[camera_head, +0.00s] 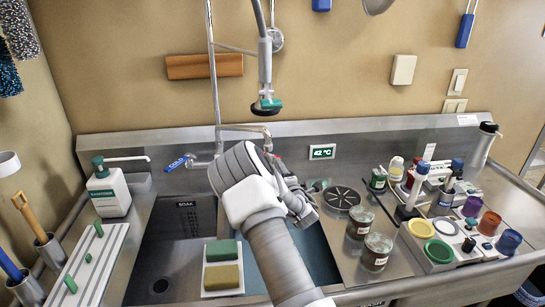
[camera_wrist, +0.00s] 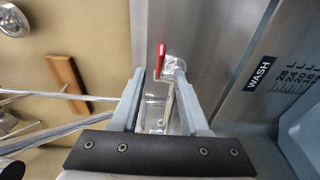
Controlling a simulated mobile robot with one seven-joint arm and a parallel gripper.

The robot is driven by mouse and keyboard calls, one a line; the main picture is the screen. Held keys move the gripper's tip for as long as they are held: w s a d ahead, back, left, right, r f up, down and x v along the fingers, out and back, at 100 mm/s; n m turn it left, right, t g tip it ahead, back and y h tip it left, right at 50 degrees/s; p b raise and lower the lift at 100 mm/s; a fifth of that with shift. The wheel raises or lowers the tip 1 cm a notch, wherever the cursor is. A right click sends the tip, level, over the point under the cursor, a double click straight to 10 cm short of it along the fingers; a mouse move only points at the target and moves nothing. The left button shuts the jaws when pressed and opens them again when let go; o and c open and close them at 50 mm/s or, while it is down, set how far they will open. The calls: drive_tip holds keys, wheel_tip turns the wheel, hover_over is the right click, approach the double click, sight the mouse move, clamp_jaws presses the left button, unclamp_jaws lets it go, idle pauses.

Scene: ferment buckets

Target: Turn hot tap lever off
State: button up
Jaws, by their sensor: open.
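The hot tap lever (camera_wrist: 160,60) is red. In the wrist view it sits between the tips of my open gripper (camera_wrist: 160,76), at about fingertip level, with a gap on both sides. Its metal valve body (camera_wrist: 173,66) lies close to the right finger; I cannot tell whether they touch. In the head view my arm covers most of the hot tap, and only a small bit of red shows behind the wrist. My gripper (camera_head: 297,197) is in front of the back wall of the sink there, partly hidden by my own wrist.
The blue cold lever (camera_head: 178,163) is left of my wrist. A spout (camera_head: 245,128) and hanging spray head (camera_head: 266,104) are close above. A temperature display (camera_head: 322,152) reads 42 °C. Jars (camera_head: 376,252) and a drain disc (camera_head: 341,197) stand right; sponges (camera_head: 222,265) lie in front.

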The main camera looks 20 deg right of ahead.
sight(273, 155)
drive_tip(key=shift+w+d+p, duration=0.15)
drive_tip(key=shift+w+p, duration=0.05)
drive_tip(key=shift+w, duration=1.9)
drive_tip(key=shift+w+d+p, duration=0.1)
drive_tip(key=shift+w+p, duration=0.05)
drive_tip(key=shift+w, duration=1.95)
clamp_jaws()
